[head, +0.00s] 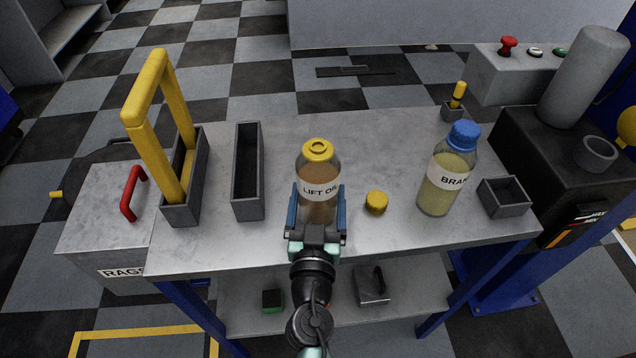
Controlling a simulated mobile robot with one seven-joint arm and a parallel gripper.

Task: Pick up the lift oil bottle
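The lift oil bottle (319,174) stands upright on the grey metal bench top (392,140). It is clear with brown oil, a yellow ring-shaped collar on top and a white label reading "LIFT OIL". My gripper (317,206) is at the bottle's near side, with one blue finger to the left and one to the right of its lower body. The fingers lie close along both sides; whether they press on the bottle cannot be told. The bottle's base is hidden behind my gripper.
A yellow cap (376,202) lies close right of the bottle. A blue-capped brake bottle (440,182) stands further right, by an empty square tray (503,197). To the left are a narrow empty grey tray (247,170) and a holder with a tall yellow handle (160,110).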

